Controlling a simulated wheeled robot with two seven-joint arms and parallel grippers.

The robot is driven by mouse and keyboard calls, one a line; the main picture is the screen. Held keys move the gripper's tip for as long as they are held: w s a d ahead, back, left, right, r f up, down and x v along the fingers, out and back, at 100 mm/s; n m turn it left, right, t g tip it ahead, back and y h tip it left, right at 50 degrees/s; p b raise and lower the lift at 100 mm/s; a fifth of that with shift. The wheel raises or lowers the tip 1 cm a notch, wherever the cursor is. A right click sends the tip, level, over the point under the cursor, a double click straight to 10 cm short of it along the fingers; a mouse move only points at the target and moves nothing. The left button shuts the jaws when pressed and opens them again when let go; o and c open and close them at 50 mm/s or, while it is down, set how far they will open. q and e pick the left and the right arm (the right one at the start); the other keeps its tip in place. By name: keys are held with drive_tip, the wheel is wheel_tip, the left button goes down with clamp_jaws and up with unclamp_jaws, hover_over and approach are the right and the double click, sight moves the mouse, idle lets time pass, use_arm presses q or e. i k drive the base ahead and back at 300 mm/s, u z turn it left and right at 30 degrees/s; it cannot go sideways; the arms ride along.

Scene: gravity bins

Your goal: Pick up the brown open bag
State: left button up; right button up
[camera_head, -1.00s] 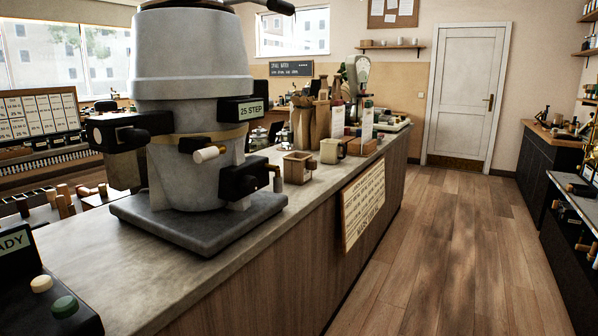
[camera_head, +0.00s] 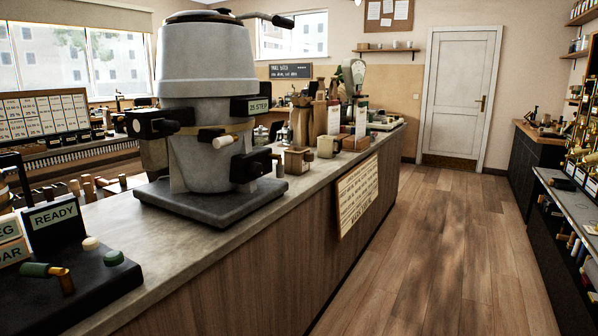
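Brown paper bags (camera_head: 301,126) stand on the counter behind and to the right of the large grey grinder, in the head view. A taller brown bag-like shape (camera_head: 320,118) is close beside them. They are small and partly overlapped, so I cannot tell which one is open. Neither of my grippers shows in the view.
The grey grinder (camera_head: 208,60) stands on a dark base at the counter's near part. A black READY panel (camera_head: 56,222) is at lower left. A wooden box (camera_head: 297,160) and a mug (camera_head: 326,147) are in front of the bags. The wood floor (camera_head: 430,250) is clear.

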sight(297, 159)
drive_tip(key=z, duration=0.85)
drive_tip(key=i, duration=2.7)
drive_tip(key=u, duration=0.9)
